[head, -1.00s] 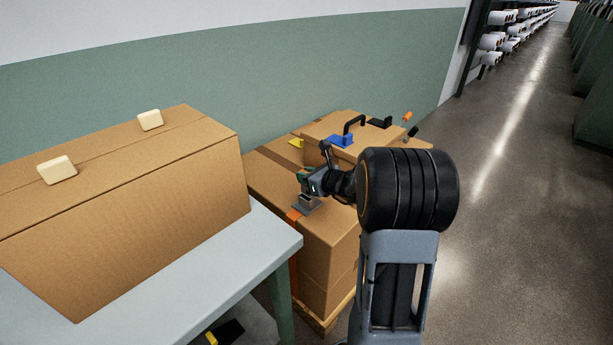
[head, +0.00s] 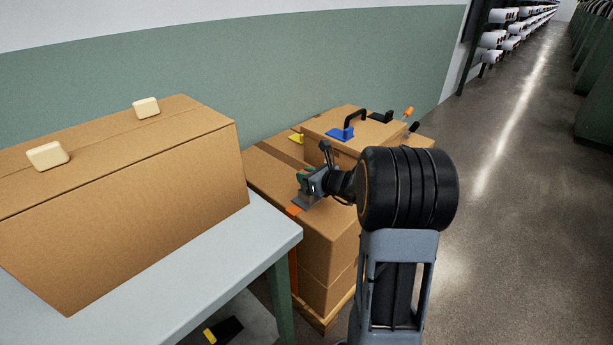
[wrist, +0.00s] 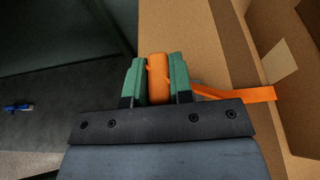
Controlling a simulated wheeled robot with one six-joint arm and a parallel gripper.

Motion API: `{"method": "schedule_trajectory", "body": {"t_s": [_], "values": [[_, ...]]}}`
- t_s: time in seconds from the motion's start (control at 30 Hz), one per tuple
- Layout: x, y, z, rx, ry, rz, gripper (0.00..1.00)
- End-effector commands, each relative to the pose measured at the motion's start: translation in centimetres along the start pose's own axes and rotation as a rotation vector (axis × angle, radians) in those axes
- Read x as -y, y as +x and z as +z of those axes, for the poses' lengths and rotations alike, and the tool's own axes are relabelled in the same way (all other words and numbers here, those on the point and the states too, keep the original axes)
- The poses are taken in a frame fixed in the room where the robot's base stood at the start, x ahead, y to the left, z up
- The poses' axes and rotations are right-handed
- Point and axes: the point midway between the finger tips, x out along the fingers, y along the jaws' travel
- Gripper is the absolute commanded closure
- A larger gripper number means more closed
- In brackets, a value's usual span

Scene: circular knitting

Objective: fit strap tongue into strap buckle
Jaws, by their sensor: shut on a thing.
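My gripper (head: 304,180) is low over the near-left top edge of a cardboard box stack. In the wrist view its two green fingers (wrist: 157,62) are shut on an upright orange piece (wrist: 158,88), which looks like the strap tongue. An orange strap (wrist: 262,95) runs from it to the right over the cardboard. In the head view orange strap (head: 292,210) shows at the box edge and down its side. A grey flat part (head: 306,200) lies just under my gripper; I cannot tell whether it is the buckle. No buckle slot is visible.
A pale table (head: 270,240) with a large carton (head: 130,190) stands at left. A green wall is behind; open floor (head: 500,230) lies at right.

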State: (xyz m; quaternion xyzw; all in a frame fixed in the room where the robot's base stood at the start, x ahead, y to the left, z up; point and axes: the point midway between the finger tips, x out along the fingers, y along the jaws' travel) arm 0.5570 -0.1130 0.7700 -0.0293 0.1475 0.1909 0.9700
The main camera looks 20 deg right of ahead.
Motion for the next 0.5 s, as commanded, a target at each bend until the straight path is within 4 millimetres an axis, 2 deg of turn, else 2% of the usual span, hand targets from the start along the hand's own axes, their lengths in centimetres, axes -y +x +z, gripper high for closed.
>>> {"method": "schedule_trajectory", "body": {"t_s": [0.5], "values": [[0.0, 0.4, -1.4, 0.0, 0.0, 0.0, 1.0]]}}
